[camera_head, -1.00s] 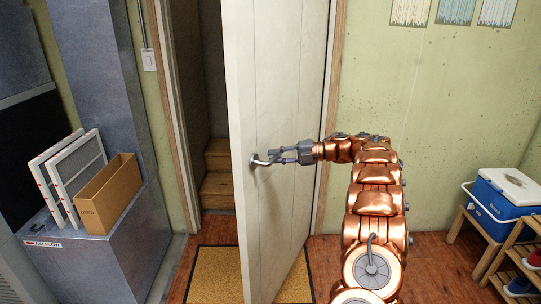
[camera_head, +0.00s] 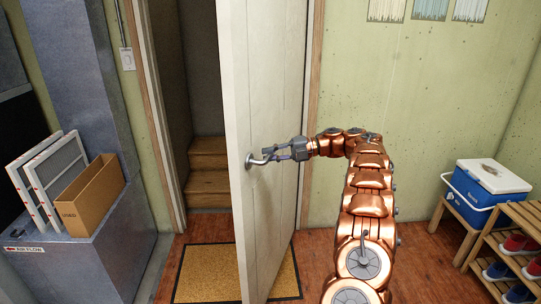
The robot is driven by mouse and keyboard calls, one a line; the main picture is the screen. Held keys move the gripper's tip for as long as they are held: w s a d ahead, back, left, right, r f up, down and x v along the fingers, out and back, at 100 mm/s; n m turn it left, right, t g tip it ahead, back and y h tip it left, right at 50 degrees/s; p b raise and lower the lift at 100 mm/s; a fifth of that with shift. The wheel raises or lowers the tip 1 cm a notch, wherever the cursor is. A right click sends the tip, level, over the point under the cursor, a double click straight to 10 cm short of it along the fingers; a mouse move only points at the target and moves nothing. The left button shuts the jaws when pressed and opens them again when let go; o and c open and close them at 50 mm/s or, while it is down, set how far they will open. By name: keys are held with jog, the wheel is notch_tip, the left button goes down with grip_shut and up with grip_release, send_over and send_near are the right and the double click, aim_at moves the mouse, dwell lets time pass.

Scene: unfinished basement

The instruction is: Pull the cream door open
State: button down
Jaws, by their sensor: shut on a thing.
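The cream door (camera_head: 267,110) stands ajar in the middle of the head view, swung out into the room. A dark opening with wooden steps (camera_head: 208,172) shows to its left. The door's metal lever handle (camera_head: 257,160) is on the left part of its face. My gripper (camera_head: 272,153) reaches in from the right and is shut on the handle. My copper arm bends from the bottom right up to it. The fingers partly cover the handle.
A brown mat (camera_head: 212,272) lies under the door's lower edge. A blue metal duct unit (camera_head: 92,258) with filters (camera_head: 57,172) and a cardboard box (camera_head: 92,194) stands left. A blue cooler (camera_head: 487,188) and a shoe rack (camera_head: 510,250) stand right. Open wooden floor (camera_head: 425,268) lies between.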

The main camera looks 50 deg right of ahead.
jog(key=c, duration=1.1)
grip_release()
